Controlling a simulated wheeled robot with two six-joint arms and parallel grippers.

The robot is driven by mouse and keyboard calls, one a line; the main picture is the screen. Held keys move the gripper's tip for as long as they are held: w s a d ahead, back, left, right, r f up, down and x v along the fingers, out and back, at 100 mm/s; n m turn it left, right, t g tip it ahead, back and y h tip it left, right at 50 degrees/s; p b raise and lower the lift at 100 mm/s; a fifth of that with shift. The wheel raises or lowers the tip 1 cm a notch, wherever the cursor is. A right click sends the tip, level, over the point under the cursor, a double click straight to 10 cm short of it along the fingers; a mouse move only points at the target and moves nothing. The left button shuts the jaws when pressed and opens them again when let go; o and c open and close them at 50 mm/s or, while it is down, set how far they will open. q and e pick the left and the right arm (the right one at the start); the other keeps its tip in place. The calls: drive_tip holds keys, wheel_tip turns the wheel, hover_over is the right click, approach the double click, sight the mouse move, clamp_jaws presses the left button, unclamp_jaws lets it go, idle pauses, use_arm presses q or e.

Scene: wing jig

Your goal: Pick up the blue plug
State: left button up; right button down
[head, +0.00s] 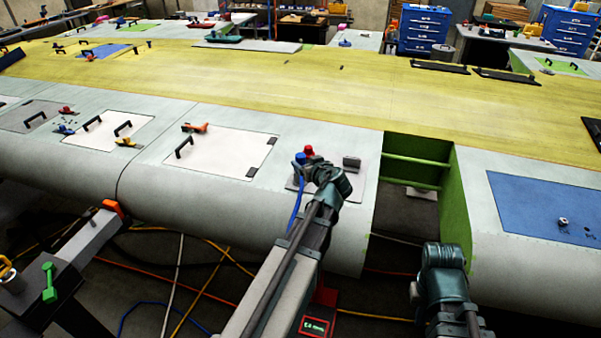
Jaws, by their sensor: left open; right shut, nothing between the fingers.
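The blue plug (300,158) is at the front edge of the wing's upper skin, beside a red plug (308,150). A blue cable (295,212) hangs from it down the curved front. My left gripper (312,167) is right at the blue plug, just to its right, and partly hides the plate there. It is open; I cannot tell whether its fingers touch the plug. My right gripper (441,255) is lower right, in front of the green-lined opening, away from the plugs. It is shut and empty, its fingertips mostly hidden by the wrist.
A small dark block (351,163) stands right of the plugs. A white panel (222,152) with a handle lies to the left. The open bay (412,175) with green ribs gapes to the right. A blue panel (550,207) lies beyond it. Cables cross the floor below.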

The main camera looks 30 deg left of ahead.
sight(303, 160)
use_arm(q)
drive_tip(key=shift+b+x, duration=0.35)
drive_tip(key=shift+x, duration=1.3)
drive_tip(key=b+x, duration=0.2)
drive_tip(key=x, duration=0.3)
drive_tip(key=shift+a+f, duration=0.15)
drive_tip(key=shift+s, duration=0.1)
drive_tip(key=shift+c, duration=0.2)
clamp_jaws()
